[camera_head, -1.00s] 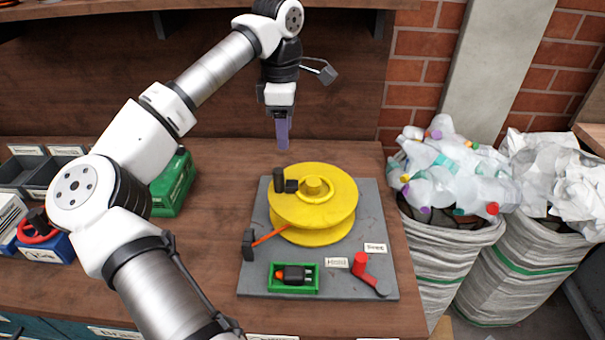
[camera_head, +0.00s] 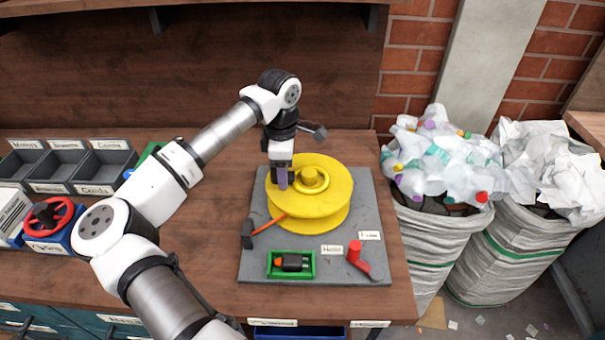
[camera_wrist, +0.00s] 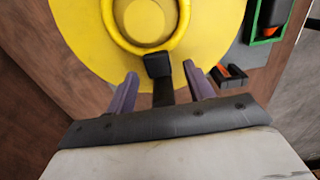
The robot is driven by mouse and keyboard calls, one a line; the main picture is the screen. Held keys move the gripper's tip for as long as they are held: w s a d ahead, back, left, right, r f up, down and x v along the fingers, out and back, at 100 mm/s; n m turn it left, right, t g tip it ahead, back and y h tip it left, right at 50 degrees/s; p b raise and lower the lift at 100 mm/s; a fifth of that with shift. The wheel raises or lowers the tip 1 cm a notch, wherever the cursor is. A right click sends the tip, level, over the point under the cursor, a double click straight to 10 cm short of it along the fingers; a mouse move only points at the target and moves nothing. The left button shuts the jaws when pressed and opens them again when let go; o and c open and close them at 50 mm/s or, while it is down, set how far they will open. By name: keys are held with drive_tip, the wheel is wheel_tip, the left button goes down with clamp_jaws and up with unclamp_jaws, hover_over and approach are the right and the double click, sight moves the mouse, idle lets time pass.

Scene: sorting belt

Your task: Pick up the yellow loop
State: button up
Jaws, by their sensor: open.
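The yellow loop (camera_head: 323,187) is a ring that lies on top of a large yellow spool (camera_head: 312,215), around its raised hub. It also shows in the wrist view (camera_wrist: 108,24), with a small black block (camera_wrist: 158,64) at its near edge. My gripper (camera_head: 283,182) points down at the left side of the spool top, beside the loop. In the wrist view my purple fingers (camera_wrist: 160,88) are apart, with the black block and a dark strip between or just beyond them. Whether the fingers touch anything is unclear. The block is hidden by my gripper in the head view.
The spool stands on a grey board (camera_head: 375,205). In front are an orange-handled tool (camera_head: 265,225), a green tray (camera_head: 291,265) and a red crank (camera_head: 357,256). Grey bins (camera_head: 105,165) stand at the left. Sacks of bottles (camera_head: 432,230) and paper stand at the right.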

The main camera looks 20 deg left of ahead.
drive_tip(key=shift+f, duration=0.4)
drive_tip(key=shift+c, duration=0.4)
drive_tip(key=c, duration=1)
drive_tip(key=shift+o, duration=0.2)
drive_tip(key=shift+r, duration=0.1)
